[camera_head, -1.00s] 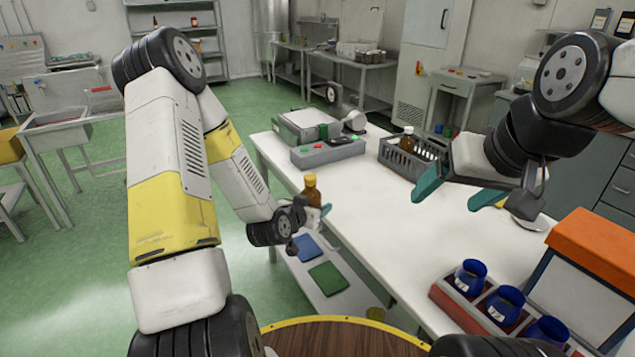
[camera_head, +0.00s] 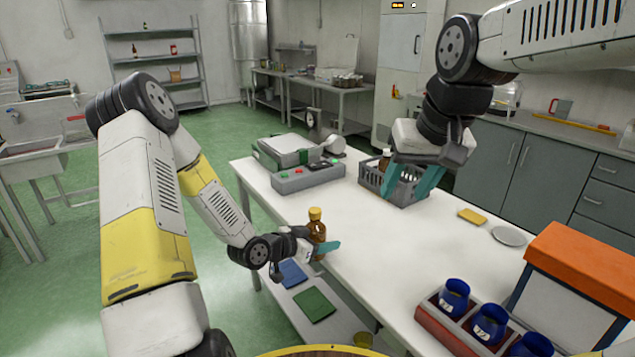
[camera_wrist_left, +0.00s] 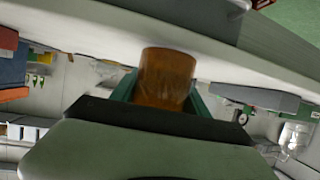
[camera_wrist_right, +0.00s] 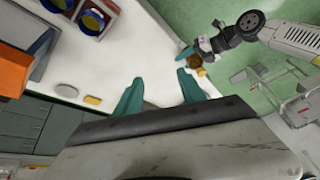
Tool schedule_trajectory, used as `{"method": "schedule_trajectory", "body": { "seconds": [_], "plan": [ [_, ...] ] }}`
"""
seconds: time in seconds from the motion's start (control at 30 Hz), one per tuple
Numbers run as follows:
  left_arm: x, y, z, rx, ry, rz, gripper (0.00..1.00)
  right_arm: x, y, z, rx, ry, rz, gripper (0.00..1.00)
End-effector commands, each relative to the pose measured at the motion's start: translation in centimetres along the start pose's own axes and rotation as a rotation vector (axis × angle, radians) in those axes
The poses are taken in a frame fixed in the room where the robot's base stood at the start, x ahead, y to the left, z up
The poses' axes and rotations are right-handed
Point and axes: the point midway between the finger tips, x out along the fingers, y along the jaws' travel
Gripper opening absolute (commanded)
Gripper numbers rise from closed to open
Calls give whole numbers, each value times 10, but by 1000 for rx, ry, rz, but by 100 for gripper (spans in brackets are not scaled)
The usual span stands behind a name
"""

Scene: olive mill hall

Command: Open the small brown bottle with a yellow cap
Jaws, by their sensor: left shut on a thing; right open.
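The small brown bottle (camera_head: 319,231) with a yellow cap (camera_head: 315,213) is upright by the near left edge of the white table (camera_head: 400,250). My left gripper (camera_head: 316,251) is shut on its lower body. The cap is on the bottle and clear of the fingers. In the left wrist view the amber bottle (camera_wrist_left: 165,78) stands between the jaws; its cap is not seen there. My right gripper (camera_head: 415,185) is open and empty, fingers pointing down, in front of the grey crate in the head view. The right wrist view shows the bottle (camera_wrist_right: 192,61) beyond its open fingers (camera_wrist_right: 160,95).
The grey crate (camera_head: 400,193) holds a white-capped brown bottle (camera_head: 386,158). A grey device (camera_head: 308,178) with buttons stands left of it. A yellow sponge (camera_head: 472,215) and a plate (camera_head: 509,236) lie right. A red rack (camera_head: 447,328) holds blue cups. The table's middle is clear.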

Motion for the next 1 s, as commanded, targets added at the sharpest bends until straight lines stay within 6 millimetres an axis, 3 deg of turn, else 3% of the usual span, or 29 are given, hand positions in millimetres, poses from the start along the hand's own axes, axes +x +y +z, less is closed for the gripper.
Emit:
{"method": "schedule_trajectory", "body": {
  "seconds": [0.2, 0.5, 0.8, 1.0],
  "plan": [
    [0, 0, -1, 1, 2, -1, 0, 27, -29, -55, -57, -122, 24, 47],
    [0, 0, -1, 1, 2, -1, 0, 85, -80, -112, -116, -269, 48, 47],
    [0, 0, -1, 1, 2, -1, 0, 146, -126, -142, -141, -382, 61, 47],
    [0, 0, -1, 1, 2, -1, 0, 165, -139, -147, -143, -411, 65, 47]
  ]
}}
